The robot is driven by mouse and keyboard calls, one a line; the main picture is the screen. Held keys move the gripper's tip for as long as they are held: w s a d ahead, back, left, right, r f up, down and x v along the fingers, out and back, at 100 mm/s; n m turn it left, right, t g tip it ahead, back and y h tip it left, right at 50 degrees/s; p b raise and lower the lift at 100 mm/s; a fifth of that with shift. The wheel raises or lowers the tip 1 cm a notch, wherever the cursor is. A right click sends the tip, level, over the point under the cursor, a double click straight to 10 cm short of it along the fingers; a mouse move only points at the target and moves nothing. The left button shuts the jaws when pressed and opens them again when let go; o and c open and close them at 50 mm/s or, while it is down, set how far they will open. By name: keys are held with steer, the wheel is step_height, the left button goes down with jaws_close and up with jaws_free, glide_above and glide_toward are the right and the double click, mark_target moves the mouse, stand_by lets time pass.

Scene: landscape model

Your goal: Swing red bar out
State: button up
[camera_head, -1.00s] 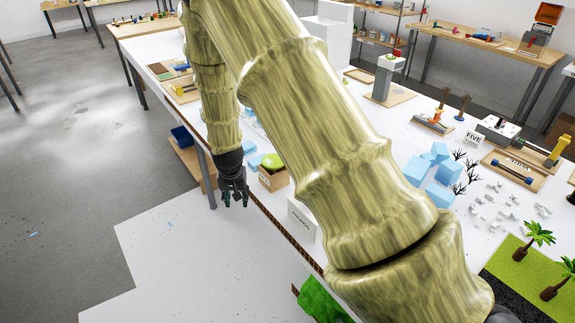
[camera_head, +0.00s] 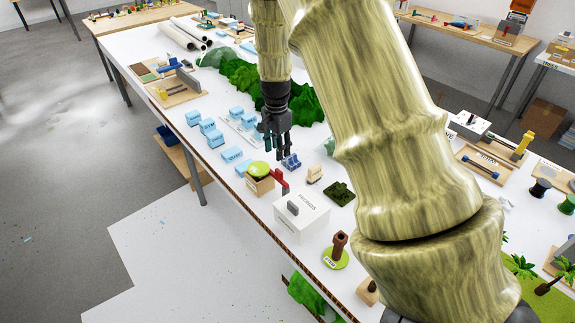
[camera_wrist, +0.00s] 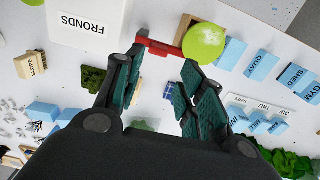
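The red bar (camera_head: 281,181) stands beside a small wooden box (camera_head: 259,184) with a lime-green round top (camera_head: 258,169), near the table's front edge. In the wrist view the red bar (camera_wrist: 158,46) runs from the white FRONDS box to the wooden box, with an upright piece at its left end. My gripper (camera_head: 274,152) hangs above the table, just behind the box and bar. In the wrist view my gripper (camera_wrist: 163,62) is open and empty, its fingers spread on either side. The bar lies beyond the fingertips; I cannot tell whether they touch it.
The white FRONDS box (camera_head: 301,217) stands right of the bar. Light-blue labelled blocks (camera_head: 215,138) lie to the left. A blue item (camera_head: 291,161), a tan block (camera_head: 314,173) and a dark green piece (camera_head: 340,193) lie close by. Green bushes (camera_head: 250,82) stand behind.

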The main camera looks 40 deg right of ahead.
mark_target(279, 171)
steer(key=shift+s+f, duration=0.15)
steer(key=shift+f, duration=0.25)
steer(key=shift+d+f+p, duration=0.1)
steer(key=shift+f+p, duration=1.4)
steer(key=shift+f, duration=3.45)
jaws_close()
